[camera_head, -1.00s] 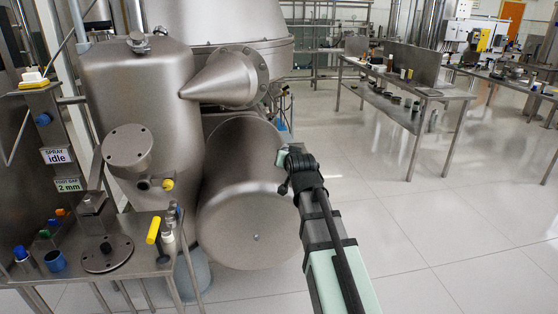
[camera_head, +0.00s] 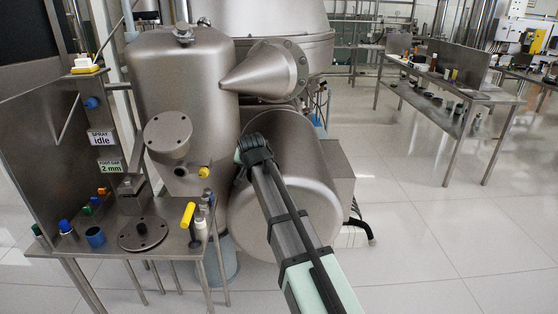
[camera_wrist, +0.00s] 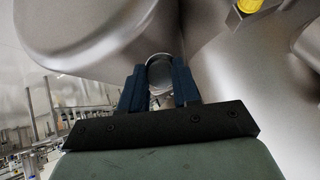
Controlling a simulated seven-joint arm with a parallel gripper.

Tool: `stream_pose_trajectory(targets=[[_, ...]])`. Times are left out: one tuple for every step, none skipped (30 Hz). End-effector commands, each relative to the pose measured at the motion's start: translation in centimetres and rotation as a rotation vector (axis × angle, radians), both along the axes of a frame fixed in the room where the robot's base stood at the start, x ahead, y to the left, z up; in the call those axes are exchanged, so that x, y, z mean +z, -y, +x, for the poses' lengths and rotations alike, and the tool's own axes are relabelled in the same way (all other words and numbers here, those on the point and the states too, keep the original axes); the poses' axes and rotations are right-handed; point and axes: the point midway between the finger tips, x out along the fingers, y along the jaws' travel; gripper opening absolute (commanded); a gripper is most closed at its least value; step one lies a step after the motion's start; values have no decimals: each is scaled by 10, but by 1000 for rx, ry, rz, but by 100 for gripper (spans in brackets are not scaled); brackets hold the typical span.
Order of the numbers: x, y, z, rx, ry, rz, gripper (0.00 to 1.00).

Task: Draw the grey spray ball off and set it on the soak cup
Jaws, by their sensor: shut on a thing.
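My gripper (camera_wrist: 160,88) is shut on a small rounded grey piece, taken as the grey spray ball (camera_wrist: 159,71), between its two dark blue fingers in the wrist view. In the head view my arm reaches up in front of the large steel drum; the fingertips and the ball are hidden behind my wrist. A blue cup (camera_head: 95,237), possibly the soak cup, stands on the steel bench at lower left. The gripper is well to the right of this cup and apart from it.
The steel bench (camera_head: 190,256) also holds a round flanged disc (camera_head: 143,234), a yellow-handled part (camera_head: 188,214) and several coloured caps. A steel tank (camera_head: 180,95), a cone (camera_head: 255,75) and the drum (camera_head: 300,180) crowd my arm.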

Motion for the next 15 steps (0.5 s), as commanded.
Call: stream_pose_trajectory(targets=[[-1,-25,3,7,-38,0,0],[-3,-36,2,8,-62,-2,0],[-5,-52,0,8,-96,-2,0],[-7,-64,-2,8,-122,-3,0],[-8,-76,-4,6,-150,-2,0],[-10,-92,-7,4,-185,-4,0],[-11,-103,-10,2,-213,-4,0],[-13,-115,-12,-1,-240,-4,0],[-14,-130,-16,-5,-278,-5,0],[-15,-142,-18,-9,-306,-5,0],[-16,-154,-21,-14,-334,-4,0],[-17,-169,-25,-22,-373,-2,0],[-18,-181,-28,-27,-400,-1,0],[-19,-193,-31,-36,-429,1,0],[-20,-208,-35,-46,-468,3,0]])
